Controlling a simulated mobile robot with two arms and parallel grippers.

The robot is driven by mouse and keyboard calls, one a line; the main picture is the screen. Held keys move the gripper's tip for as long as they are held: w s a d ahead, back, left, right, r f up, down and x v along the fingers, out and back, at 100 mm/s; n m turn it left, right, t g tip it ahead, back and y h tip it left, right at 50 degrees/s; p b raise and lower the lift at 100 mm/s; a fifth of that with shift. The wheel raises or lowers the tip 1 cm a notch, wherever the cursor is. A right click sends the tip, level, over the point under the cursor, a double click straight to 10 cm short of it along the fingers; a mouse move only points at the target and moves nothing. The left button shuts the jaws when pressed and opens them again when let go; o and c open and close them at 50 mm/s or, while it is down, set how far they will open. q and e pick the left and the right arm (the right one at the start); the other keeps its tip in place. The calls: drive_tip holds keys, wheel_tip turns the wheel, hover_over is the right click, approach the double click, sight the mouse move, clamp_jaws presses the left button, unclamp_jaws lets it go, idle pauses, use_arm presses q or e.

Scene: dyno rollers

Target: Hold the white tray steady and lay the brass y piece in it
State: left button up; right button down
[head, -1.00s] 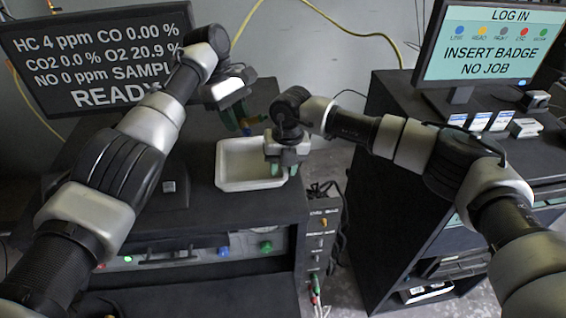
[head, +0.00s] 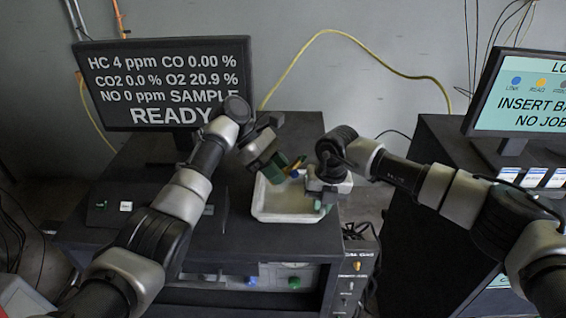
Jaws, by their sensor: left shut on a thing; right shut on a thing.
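The white tray (head: 285,217) sits on the dark cabinet top near its right side and looks empty. My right gripper (head: 322,203) is shut on the tray's right wall, its green fingertips partly hidden by the hand. My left gripper (head: 283,168) is tilted with its green fingers pointing right, above the tray's back part. It is shut on the brass y piece (head: 298,162), a small brassy bit of which shows at the fingertips with a blue part beside it. Most of the piece is hidden by the fingers.
A monitor reading READY (head: 165,85) stands at the back left of the cabinet top (head: 225,232). A yellow hose (head: 345,35) hangs on the wall behind.

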drive_tip(key=shift+s, duration=0.1)
use_arm(q)
drive_tip(key=s+r+n+t+h, duration=0.25)
drive_tip(key=s+n+h, duration=0.2)
drive_tip(key=s, duration=0.25)
drive_tip(key=shift+m+h, duration=0.45)
drive_tip(key=shift+w+d+f, duration=0.1)
drive_tip(key=shift+w+f, duration=0.25)
drive_tip(key=shift+w, duration=0.8)
drive_tip(key=shift+w+d+f, duration=0.1)
drive_tip(key=shift+w+f, duration=0.3)
drive_tip(key=shift+w, duration=0.7)
drive_tip(key=shift+w+d+f, duration=0.1)
drive_tip(key=shift+w+f, duration=0.25)
drive_tip(key=shift+w, duration=0.8)
drive_tip(key=shift+f, duration=1.1)
drive_tip(key=o, duration=1)
drive_tip(key=shift+o, duration=0.2)
